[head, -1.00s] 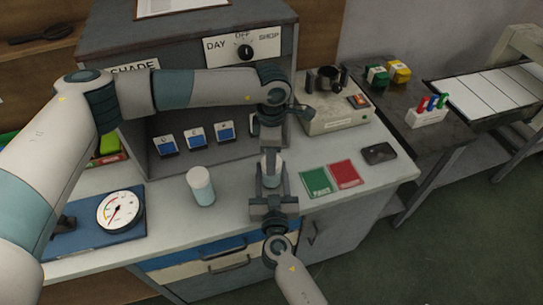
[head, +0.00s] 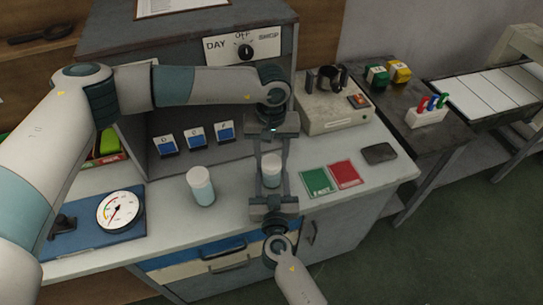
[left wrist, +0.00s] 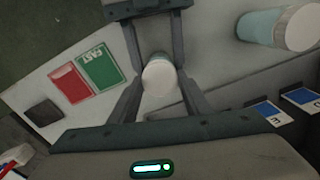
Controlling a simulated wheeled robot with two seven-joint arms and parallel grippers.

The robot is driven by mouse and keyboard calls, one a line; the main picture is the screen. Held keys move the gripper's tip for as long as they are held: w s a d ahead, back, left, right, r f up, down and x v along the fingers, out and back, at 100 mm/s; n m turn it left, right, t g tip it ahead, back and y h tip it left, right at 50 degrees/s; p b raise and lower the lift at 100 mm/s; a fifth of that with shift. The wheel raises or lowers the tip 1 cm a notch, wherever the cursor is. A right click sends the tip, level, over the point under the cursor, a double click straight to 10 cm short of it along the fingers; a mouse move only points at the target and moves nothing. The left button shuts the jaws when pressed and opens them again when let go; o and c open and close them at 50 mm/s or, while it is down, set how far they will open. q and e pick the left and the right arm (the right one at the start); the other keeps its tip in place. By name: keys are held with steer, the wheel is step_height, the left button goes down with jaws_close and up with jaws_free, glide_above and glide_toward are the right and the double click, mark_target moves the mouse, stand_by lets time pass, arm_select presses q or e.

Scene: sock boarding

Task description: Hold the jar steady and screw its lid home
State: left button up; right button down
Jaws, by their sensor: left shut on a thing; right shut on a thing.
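The jar (head: 272,182) stands on the bench between my two grippers, with its white lid (head: 271,164) on top. The lid also shows from above in the left wrist view (left wrist: 159,77). My left gripper (head: 271,158) comes from the back with its fingers on either side of the lid, shut on it. My right gripper (head: 272,188) comes from the front, shut on the jar body, which the fingers partly hide. The thread between lid and jar cannot be seen.
A second white-lidded jar (head: 201,186) stands close to the left. A dial gauge (head: 120,211) is further left. Green (head: 317,182) and red (head: 345,174) cards and a dark flat object (head: 379,153) lie to the right. A shelf cabinet rises behind.

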arm_select(q)
steer(key=m, duration=1.1)
steer(key=o, duration=1)
steer(key=shift+r, duration=2.25)
steer(key=shift+c, duration=0.3)
